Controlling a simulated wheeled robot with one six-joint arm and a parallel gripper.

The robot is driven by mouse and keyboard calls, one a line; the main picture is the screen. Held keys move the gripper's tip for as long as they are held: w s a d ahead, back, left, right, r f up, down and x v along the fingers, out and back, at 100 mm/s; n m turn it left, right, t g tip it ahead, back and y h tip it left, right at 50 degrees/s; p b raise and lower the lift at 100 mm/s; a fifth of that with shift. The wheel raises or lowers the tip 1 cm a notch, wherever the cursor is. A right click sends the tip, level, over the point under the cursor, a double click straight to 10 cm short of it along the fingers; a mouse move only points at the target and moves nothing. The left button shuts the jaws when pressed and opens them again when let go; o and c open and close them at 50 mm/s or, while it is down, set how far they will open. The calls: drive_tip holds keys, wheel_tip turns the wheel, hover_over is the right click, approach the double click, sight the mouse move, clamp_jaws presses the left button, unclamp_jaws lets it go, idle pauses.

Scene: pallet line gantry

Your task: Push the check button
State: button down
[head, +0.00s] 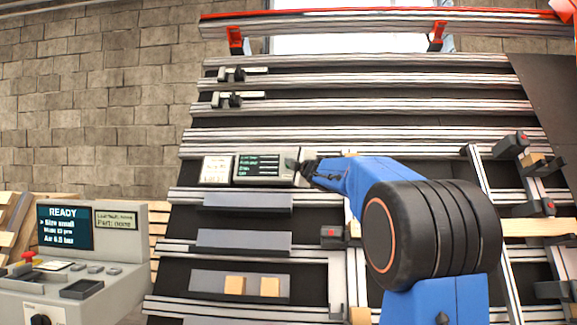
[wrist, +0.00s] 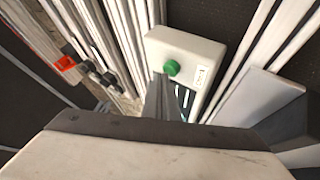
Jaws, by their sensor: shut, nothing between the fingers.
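The check button is a round green button (wrist: 172,68) on a pale box (wrist: 187,45) in the wrist view, beside a small white label. In the head view the pale box (head: 268,181) is mounted on the rail frame and has a dark screen with green text. My gripper (head: 306,170) is at the right end of this box, with its fingers shut and empty. In the wrist view the shut gripper (wrist: 163,82) points at the box, its tips close to the button's lower edge. I cannot tell whether they touch it. The fingers hide part of the screen.
A control console (head: 75,255) with a READY screen and a red button stands at the lower left. Grey shelves (head: 240,242) sit below the box, the lowest holding two wooden blocks (head: 235,285). Clamps (head: 240,73) sit on the upper rails. Wood and clamps (head: 535,163) lie at right.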

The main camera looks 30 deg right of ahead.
drive_tip(key=shift+w+d+f, duration=0.2)
drive_tip(key=shift+w, duration=0.1)
idle(0.6)
drive_tip(key=shift+s, duration=0.1)
drive_tip(key=shift+s+a+r, duration=0.45)
drive_tip(key=shift+s, duration=0.15)
idle(0.4)
drive_tip(key=s+a+r, duration=0.2)
drive_tip(key=s, duration=0.1)
drive_tip(key=shift+s+a+r, duration=0.15)
drive_tip(key=shift+s+a, duration=0.1)
drive_tip(key=shift+s, duration=0.05)
idle(0.9)
